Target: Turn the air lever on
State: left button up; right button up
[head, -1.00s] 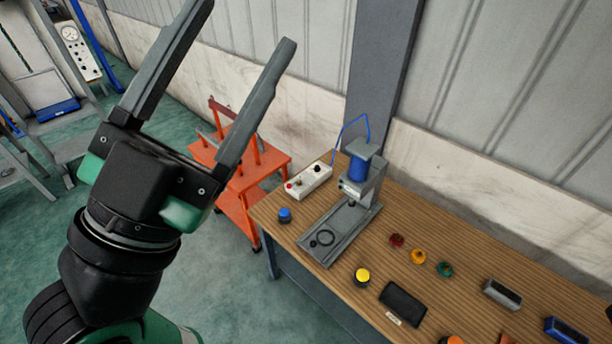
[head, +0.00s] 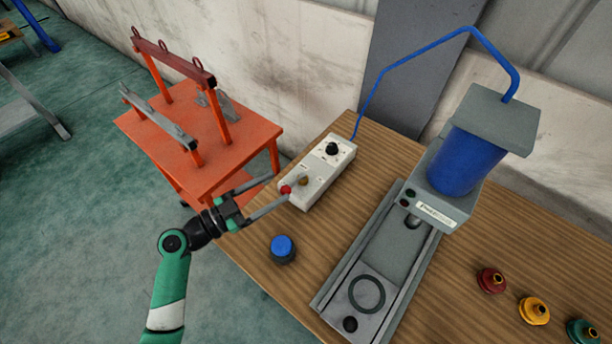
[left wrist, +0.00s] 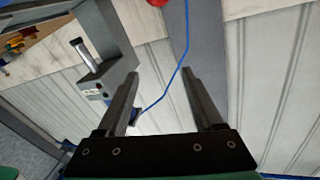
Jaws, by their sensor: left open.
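The white control box (head: 322,172) lies at the table's far left corner. It has a black knob, a brass part and, at its near end, a lever with a red ball tip (head: 286,190). My left gripper (head: 282,187) is open, with its fingers reaching in from the left at the box's near end, close to the red tip. I cannot tell whether they touch it. In the left wrist view the open fingers (left wrist: 160,73) are empty, and a red ball (left wrist: 157,3) shows at the top edge. My right gripper is not in view.
A grey press (head: 440,205) with a blue cylinder stands right of the box, and a blue hose (head: 375,92) runs between them. A blue-capped knob (head: 282,248) stands near the table's left edge. An orange cart (head: 215,150) stands behind left. Several coloured fittings lie at right.

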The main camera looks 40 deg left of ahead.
pick_arm(q)
jog(key=n+y+b, duration=0.1)
jog(key=b, duration=0.1)
send_near(290, 187)
jog(key=w+d+r, duration=0.1)
jog(key=shift+s+f+n+y+b, duration=0.4)
jog(key=shift+s+f+y+b, duration=0.15)
jog(key=shift+s+f, duration=0.45)
jog(key=shift+w+a+r, duration=0.25)
jog(key=shift+w+a, duration=0.05)
jog(key=shift+a, duration=0.05)
jog(key=b, duration=0.1)
jog(key=w+b, duration=0.1)
jog(key=b, duration=0.1)
jog(key=w+f+b, duration=0.1)
jog(key=b, duration=0.1)
jog(key=shift+w+d, duration=0.15)
jog(key=shift+d, duration=0.15)
jog(key=w, duration=0.3)
jog(key=w+d, duration=0.1)
jog(key=w, duration=0.2)
jog(key=w+r, duration=0.1)
jog(key=w, duration=0.2)
jog(key=shift+w+d, duration=0.3)
jog(key=shift+d, duration=0.05)
grip_shut()
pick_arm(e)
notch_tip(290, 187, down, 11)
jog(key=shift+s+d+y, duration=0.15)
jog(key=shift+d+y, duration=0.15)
